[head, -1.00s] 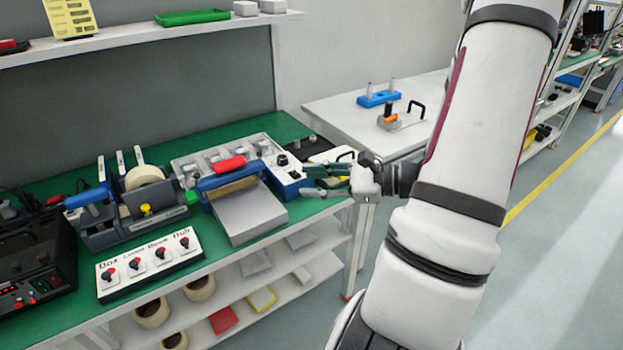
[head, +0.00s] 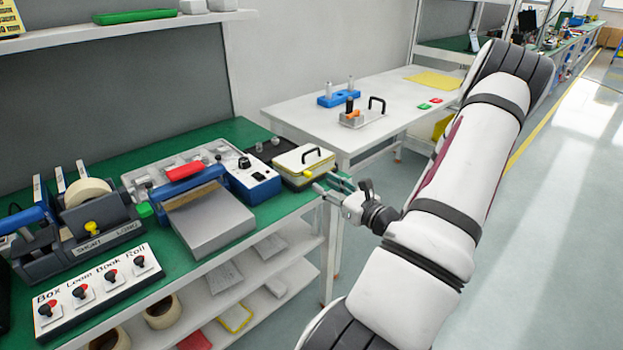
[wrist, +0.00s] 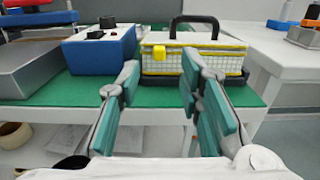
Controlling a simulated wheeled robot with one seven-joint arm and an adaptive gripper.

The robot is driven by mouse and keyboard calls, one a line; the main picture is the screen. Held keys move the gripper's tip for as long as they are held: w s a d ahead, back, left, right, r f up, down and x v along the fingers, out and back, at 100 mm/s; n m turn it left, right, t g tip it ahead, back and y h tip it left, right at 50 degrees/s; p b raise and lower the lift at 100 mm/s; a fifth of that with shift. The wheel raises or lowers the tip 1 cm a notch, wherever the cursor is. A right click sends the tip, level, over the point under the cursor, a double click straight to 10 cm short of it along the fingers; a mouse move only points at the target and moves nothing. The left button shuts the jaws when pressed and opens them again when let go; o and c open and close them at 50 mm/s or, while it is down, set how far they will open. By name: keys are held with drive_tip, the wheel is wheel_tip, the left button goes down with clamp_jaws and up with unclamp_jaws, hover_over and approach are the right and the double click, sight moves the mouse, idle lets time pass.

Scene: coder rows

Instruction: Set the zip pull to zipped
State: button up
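The zip case (head: 301,163) is a pale box with yellow zip trim and a black top handle, at the right end of the green bench. In the wrist view the case (wrist: 210,62) faces me. A small yellow block, apparently the zip pull (wrist: 159,53), is at the left end of its front zip line. My gripper (head: 331,187) is just in front of the case, past the bench edge. In the wrist view my gripper (wrist: 161,78) has its green-padded fingers spread apart with nothing between them. The right finger covers part of the case front.
A blue box with a knob (head: 252,178) stands just left of the case. A grey slab press (head: 205,222) is further left. A white table (head: 345,130) with a blue peg block (head: 338,98) is behind right. Free floor lies to the right.

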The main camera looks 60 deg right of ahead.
sight(311, 176)
drive_tip(key=x, duration=0.6)
drive_tip(key=shift+w+a, duration=0.1)
clamp_jaws()
